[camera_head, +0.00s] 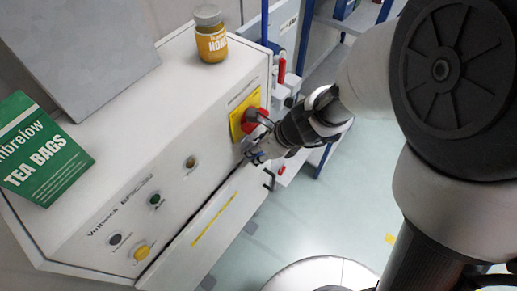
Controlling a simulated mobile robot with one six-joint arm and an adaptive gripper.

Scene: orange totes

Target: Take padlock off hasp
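My gripper (254,151) is at the front face of a white control cabinet, just below a red rotary handle (257,117) on a yellow plate (240,116). The fingers are small and overlap the cabinet front, so I cannot tell whether they are open or shut, or touching anything. I cannot clearly make out a padlock or hasp; the gripper may hide part of that area. A small dark hooked part (269,180) shows just below the gripper. I cannot tell what it is.
A honey jar (211,42) and a green tea bags box (40,150) stand on the cabinet (150,108). Buttons (155,199) line its sloped front. Red items (282,70) and blue-posted shelving (331,45) are behind the gripper. Open floor (310,222) lies right of the cabinet.

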